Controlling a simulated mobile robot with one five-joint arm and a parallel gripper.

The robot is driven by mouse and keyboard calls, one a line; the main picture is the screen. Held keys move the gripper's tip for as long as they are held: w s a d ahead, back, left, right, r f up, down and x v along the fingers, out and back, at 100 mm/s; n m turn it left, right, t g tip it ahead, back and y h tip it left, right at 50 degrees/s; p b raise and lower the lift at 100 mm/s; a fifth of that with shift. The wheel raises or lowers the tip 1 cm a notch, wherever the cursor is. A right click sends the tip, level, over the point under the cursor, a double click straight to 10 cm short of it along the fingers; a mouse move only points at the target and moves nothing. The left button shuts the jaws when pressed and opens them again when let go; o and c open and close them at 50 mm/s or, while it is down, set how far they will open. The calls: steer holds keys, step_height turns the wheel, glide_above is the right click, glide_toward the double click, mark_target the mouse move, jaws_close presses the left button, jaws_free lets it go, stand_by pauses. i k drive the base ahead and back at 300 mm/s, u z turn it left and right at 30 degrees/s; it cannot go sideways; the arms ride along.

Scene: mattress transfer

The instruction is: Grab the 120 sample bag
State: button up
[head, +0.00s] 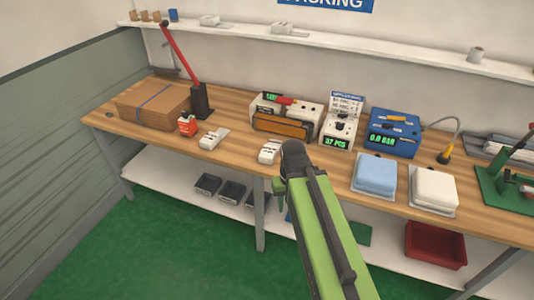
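My green arm reaches up from the bottom of the head view, and its dark end with my gripper (291,163) is over the front edge of the bench. The finger gap is not clear from here. A small white packet with dark print (269,151) lies on the bench just left of my gripper, apparently apart from it. Another small white packet (214,138) lies farther left. A light blue bundle (375,173) and a white bundle (434,187) rest on clear sheets or trays to the right. No number 120 is readable, so I cannot tell which is the 120 sample bag.
The wooden bench (240,155) holds flat cardboard (155,106), a red-handled lever tool (199,98), a sealer (285,116), a counter reading 37 PCS (340,132) and a blue pressure unit (393,132). A green press (507,183) stands at right. A red bin (436,245) is below.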

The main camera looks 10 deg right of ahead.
mark_target(267, 156)
steer(key=u, duration=0.55)
steer(key=i, duration=1.25)
steer(key=u, duration=0.8)
steer(key=k, duration=0.8)
steer(key=u, duration=0.15)
steer(key=i, duration=0.9)
steer(key=z, duration=0.1)
